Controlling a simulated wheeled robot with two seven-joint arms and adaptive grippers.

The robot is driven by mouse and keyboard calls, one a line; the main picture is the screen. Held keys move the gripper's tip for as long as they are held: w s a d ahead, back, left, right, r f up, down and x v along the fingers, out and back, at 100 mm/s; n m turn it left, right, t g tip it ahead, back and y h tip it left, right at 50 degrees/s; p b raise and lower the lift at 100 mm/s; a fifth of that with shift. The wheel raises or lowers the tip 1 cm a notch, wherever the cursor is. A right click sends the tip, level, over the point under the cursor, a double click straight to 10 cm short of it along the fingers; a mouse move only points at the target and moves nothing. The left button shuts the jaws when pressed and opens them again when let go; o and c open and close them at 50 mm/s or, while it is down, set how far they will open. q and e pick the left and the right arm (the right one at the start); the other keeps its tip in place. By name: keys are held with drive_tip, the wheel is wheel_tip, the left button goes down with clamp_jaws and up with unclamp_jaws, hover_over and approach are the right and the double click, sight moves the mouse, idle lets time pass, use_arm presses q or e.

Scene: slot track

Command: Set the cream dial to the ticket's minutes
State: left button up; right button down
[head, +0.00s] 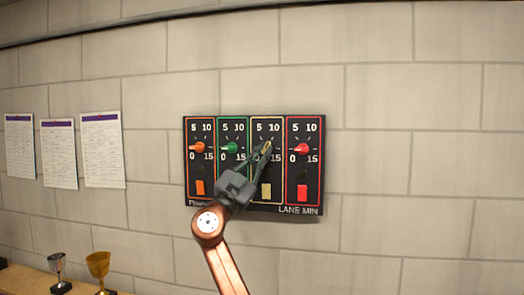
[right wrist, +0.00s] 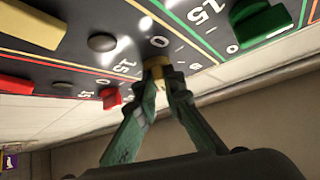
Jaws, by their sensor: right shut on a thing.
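The cream dial (head: 267,146) sits in the third column of a black panel (head: 250,207) on the wall, marked 0, 5, 10 and 15. My right gripper (head: 264,151) is shut on it, its two fingers on either side of the knob. The right wrist view shows the cream dial (right wrist: 157,64) between the green-grey fingertips (right wrist: 166,78). The fingers cover much of the knob, so I cannot tell its exact setting. No ticket can be clearly made out. My left gripper is not in view.
An orange dial (head: 198,147), a green dial (head: 231,148) and a red dial (head: 303,148) share the panel, with coloured switches below. Printed sheets (head: 104,150) hang at left. Trophies (head: 98,266) stand on a wooden shelf at lower left. The wall right of the panel is clear.

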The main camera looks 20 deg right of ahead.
drive_tip(key=shift+r, duration=0.15)
drive_tip(key=c, duration=2)
unclamp_jaws()
drive_tip(key=shift+w, duration=0.15)
drive_tip(key=shift+c, duration=0.2)
drive_tip(key=v, duration=1.2)
